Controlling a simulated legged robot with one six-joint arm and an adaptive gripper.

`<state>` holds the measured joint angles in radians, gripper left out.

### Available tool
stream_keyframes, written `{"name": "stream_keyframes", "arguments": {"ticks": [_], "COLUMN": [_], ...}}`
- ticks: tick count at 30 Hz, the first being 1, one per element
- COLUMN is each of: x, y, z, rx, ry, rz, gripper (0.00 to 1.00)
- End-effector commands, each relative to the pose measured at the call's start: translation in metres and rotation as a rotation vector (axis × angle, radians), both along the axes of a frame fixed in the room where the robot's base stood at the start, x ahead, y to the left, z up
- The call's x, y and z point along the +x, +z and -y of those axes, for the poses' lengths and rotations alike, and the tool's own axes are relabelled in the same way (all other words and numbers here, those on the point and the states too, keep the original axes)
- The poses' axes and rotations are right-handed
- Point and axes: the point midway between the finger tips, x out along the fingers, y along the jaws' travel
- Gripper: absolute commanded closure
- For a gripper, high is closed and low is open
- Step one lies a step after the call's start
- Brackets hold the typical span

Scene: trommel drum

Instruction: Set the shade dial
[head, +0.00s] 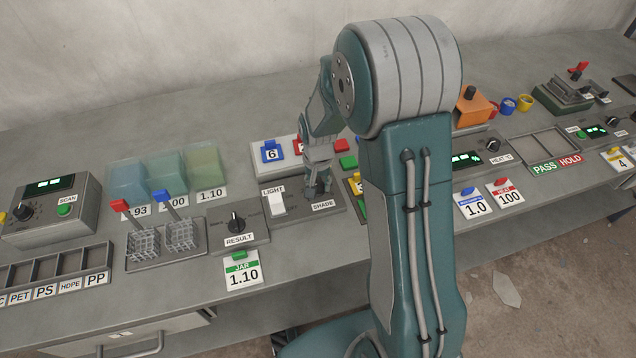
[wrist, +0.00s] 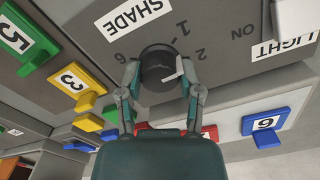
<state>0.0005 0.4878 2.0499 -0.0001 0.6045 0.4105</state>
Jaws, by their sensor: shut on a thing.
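The shade dial (wrist: 155,62) is a round dark knob on a grey panel above the SHADE label (head: 323,205), which reads upside down in the wrist view. The marks 1, 2 and 6 show around it. A pale pointer edge shows on its right side in the wrist view; I cannot tell which mark it is set to. My gripper (wrist: 160,76) has one finger on each side of the knob and is shut on it. In the head view my gripper (head: 319,188) stands over the panel and hides the knob.
A white LIGHT switch (head: 277,204) sits just left of the dial. A RESULT knob (head: 236,224) is farther left. Numbered coloured tags stand close by, including a blue 6 (head: 271,152), a yellow 3 (wrist: 74,80) and a green 5 (wrist: 22,38).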

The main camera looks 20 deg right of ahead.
Motion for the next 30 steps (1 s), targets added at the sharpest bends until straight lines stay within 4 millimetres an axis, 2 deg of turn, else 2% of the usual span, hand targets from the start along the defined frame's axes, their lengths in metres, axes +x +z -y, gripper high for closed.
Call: {"name": "stream_keyframes", "arguments": {"ticks": [15, 30], "x": [0.0012, 0.0013], "y": [-0.0005, -0.0004], "z": [-0.0010, -0.0012], "rx": [0.000, 0.000], "ry": [0.428, 0.587], "rz": [0.003, 0.004], "gripper": [1.00, 1.00]}}
